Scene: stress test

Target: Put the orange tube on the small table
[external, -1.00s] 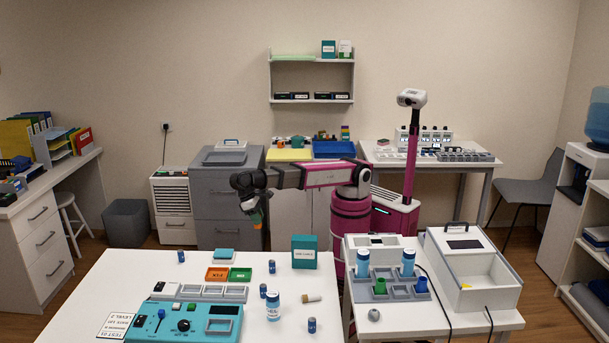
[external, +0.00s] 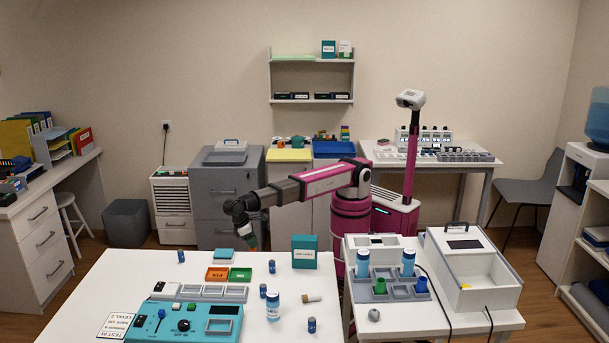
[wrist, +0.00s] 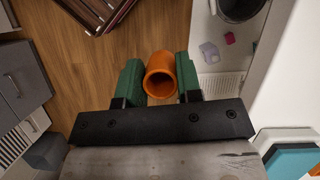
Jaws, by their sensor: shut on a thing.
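The orange tube (wrist: 162,76) is held between the two green fingers of my gripper (wrist: 160,64), its open end facing the wrist camera. In the external view my gripper (external: 250,240) points down at the far edge of the large white table (external: 110,285); the tube is too small to make out there. The wrist view shows wood floor beneath the tube, with a white table edge on the right. A smaller white table (external: 400,327) stands to the right of the large one; I cannot tell for sure that it is the small table named.
On the large table are a teal device (external: 180,325), a teal box (external: 304,252), orange and green trays and several blue bottles. The smaller table carries a grey rack (external: 385,291), a white open box (external: 475,292) and a cable. Its front strip is mostly clear.

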